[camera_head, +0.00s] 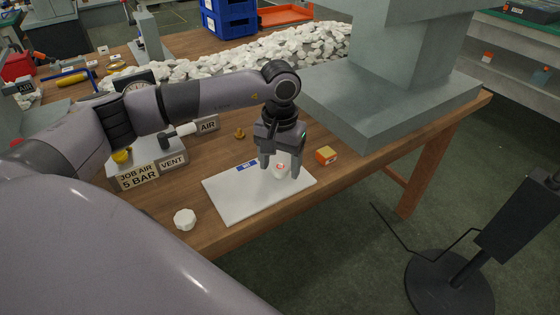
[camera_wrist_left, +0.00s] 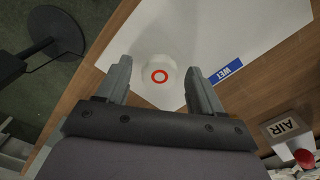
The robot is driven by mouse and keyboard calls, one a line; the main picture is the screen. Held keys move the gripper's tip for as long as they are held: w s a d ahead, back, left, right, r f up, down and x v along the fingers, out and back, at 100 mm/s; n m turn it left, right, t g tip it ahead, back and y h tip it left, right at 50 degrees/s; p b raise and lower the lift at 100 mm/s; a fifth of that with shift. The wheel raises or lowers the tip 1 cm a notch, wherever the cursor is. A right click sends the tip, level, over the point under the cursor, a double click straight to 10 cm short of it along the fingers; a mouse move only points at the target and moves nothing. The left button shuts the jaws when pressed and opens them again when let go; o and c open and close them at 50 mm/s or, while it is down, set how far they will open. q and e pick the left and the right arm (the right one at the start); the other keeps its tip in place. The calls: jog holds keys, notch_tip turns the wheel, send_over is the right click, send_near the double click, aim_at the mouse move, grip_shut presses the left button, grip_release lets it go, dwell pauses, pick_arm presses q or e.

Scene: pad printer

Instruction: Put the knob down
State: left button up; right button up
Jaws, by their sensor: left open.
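A white knob with a red ring printed on its top (camera_head: 280,167) is on the white board (camera_head: 225,200), toward its right side. The knob also shows in the left wrist view (camera_wrist_left: 159,77), between the fingertips. My left gripper (camera_head: 280,168) points down over the board with its fingers open on either side of the knob. In the left wrist view gaps show between the knob and both fingers (camera_wrist_left: 160,85). A blue label reading WET (camera_head: 247,166) lies at the board's back edge. My right gripper is not in view.
A plain white knob (camera_head: 185,219) lies on the bench left of the board. An orange-yellow block (camera_head: 326,155) is right of it, near the grey machine base (camera_head: 385,110). The air valve panel (camera_head: 140,176) stands left, and many white knobs (camera_head: 240,58) are heaped behind.

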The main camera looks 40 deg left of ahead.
aim_at(280, 167)
pick_arm(q)
jog(key=shift+r, duration=0.1)
jog(key=shift+r, duration=0.3)
notch_tip(280, 167, up, 12)
jog(key=shift+f+p, duration=0.2)
jog(key=shift+p, duration=0.15)
